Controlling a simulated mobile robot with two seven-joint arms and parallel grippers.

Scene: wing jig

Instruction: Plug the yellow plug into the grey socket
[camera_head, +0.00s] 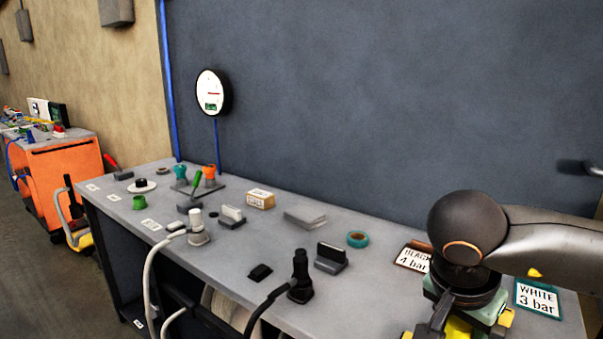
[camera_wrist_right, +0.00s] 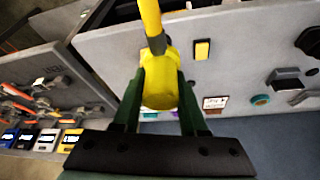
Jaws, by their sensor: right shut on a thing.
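The yellow plug (camera_wrist_right: 160,88) is held between the two green fingers of my right gripper (camera_wrist_right: 157,100) in the wrist view, with its thick yellow cable (camera_wrist_right: 150,15) running up out of the picture. In the head view my right gripper (camera_head: 455,318) is at the lower right, over the bench's right part, and a bit of the yellow plug (camera_head: 460,329) shows beneath it. Grey blocks stand on the bench, one (camera_head: 331,259) with a dark upright back and one (camera_head: 232,217) farther left. I cannot tell which is the grey socket. The plug is apart from both. My left gripper is out of view.
A black plug (camera_head: 300,279) and a white plug (camera_head: 198,232) with cables stand on the grey bench (camera_head: 385,290). Teal tape (camera_head: 358,239), a grey slab (camera_head: 305,217) and pressure cards (camera_head: 538,298) lie nearby. A dark wall (camera_head: 370,110) rises behind. The front middle bench is partly clear.

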